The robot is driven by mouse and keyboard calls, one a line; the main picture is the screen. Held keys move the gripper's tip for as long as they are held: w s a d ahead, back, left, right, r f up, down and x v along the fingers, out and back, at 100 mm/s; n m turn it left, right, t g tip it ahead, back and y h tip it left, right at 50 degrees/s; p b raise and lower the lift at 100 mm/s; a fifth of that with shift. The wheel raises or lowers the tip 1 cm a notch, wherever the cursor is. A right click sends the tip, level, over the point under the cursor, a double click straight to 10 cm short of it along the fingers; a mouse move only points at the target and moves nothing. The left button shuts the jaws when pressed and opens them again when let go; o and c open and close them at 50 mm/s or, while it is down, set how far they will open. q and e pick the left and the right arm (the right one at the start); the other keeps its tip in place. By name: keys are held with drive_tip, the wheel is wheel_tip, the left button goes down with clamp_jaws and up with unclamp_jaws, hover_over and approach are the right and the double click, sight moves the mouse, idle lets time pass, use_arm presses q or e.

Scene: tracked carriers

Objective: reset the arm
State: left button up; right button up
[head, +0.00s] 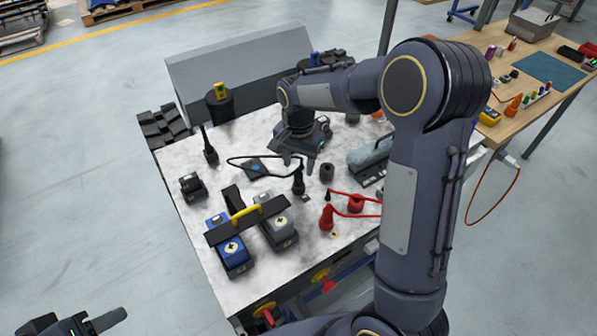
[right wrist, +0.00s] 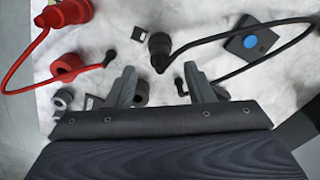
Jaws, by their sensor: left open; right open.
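My right arm reaches over the marble-topped table (head: 190,235). Its gripper (head: 299,162) is open above the far middle of the table. In the right wrist view, the right gripper's two fingers (right wrist: 160,82) stand apart with nothing held between them. A black plug-like piece with a cable (head: 298,181) lies near the fingers, and it also shows in the right wrist view (right wrist: 158,50). My left gripper (head: 82,322) is open and empty at the bottom left, over the floor and away from the table. The picture's bottom edge cuts off part of it.
Blue (head: 231,252) and grey (head: 280,230) boxes with a yellow-handled bar stand at the near left. A red cabled piece (head: 327,217), a dark pad with a blue disc (head: 256,169) and a black radio-like piece (head: 208,147) are on the table. A wooden bench (head: 535,62) stands right.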

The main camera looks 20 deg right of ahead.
drive_tip(key=shift+r, duration=1.1)
drive_tip(key=s+a+r+n+t+y, duration=0.1)
drive_tip(key=s+r+n+t, duration=0.1)
drive_tip(key=s, duration=0.6)
drive_tip(key=s+a+r+n+t+y, duration=0.1)
drive_tip(key=s+n, duration=0.3)
drive_tip(key=s, duration=0.4)
drive_tip(key=s+a+r+n+t+y, duration=0.1)
drive_tip(key=s+r+n+t, duration=0.1)
drive_tip(key=s, duration=0.7)
drive_tip(key=shift+r+n+t+y, duration=0.3)
drive_tip(key=shift+r+n+y, duration=0.1)
drive_tip(key=shift+r, duration=0.5)
drive_tip(key=shift+s+d, duration=0.15)
